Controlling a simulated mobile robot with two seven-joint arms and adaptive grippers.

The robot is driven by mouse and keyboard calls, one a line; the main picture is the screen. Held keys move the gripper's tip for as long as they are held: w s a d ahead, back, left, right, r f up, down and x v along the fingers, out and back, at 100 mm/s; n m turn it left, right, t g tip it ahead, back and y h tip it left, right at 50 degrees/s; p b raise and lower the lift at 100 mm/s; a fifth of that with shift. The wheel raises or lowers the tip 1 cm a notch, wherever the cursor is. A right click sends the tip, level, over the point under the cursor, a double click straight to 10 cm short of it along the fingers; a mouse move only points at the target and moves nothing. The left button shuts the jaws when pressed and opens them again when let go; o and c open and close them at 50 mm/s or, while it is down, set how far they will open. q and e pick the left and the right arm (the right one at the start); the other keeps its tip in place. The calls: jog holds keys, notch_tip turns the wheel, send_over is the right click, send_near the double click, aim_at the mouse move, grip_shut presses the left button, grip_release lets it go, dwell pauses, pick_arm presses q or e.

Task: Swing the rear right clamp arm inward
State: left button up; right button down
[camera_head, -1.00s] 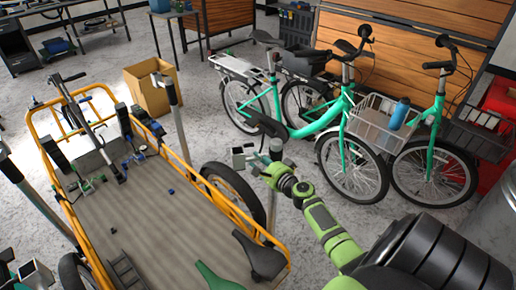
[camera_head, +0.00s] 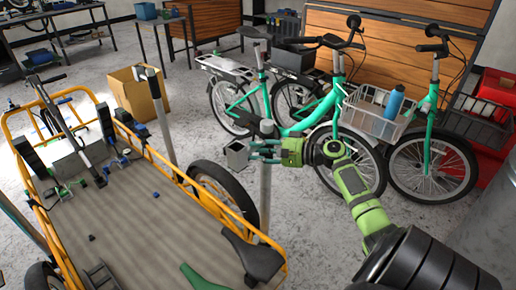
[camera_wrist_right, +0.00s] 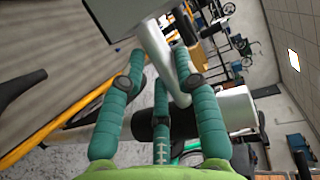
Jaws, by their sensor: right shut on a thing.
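My right gripper (camera_head: 264,150) comes in from the right and is shut on the arm close to the post. In the right wrist view, the teal fingers (camera_wrist_right: 158,90) lie on both sides of the pale clamp arm (camera_wrist_right: 155,45), with the post (camera_wrist_right: 225,110) just beyond; the exact contact is partly hidden. My left gripper is not in view.
Another post with a clamp arm (camera_head: 160,115) stands farther along the bed's right side. Green bicycles (camera_head: 310,120) stand close behind my right gripper. A black saddle (camera_head: 250,258) is at the bed's near end. A cardboard box (camera_head: 138,95) stands beyond.

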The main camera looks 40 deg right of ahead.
jog(key=shift+a+f, duration=0.1)
dwell(0.3)
jog(key=c, duration=0.9)
grip_release()
jog(key=v, duration=1.2)
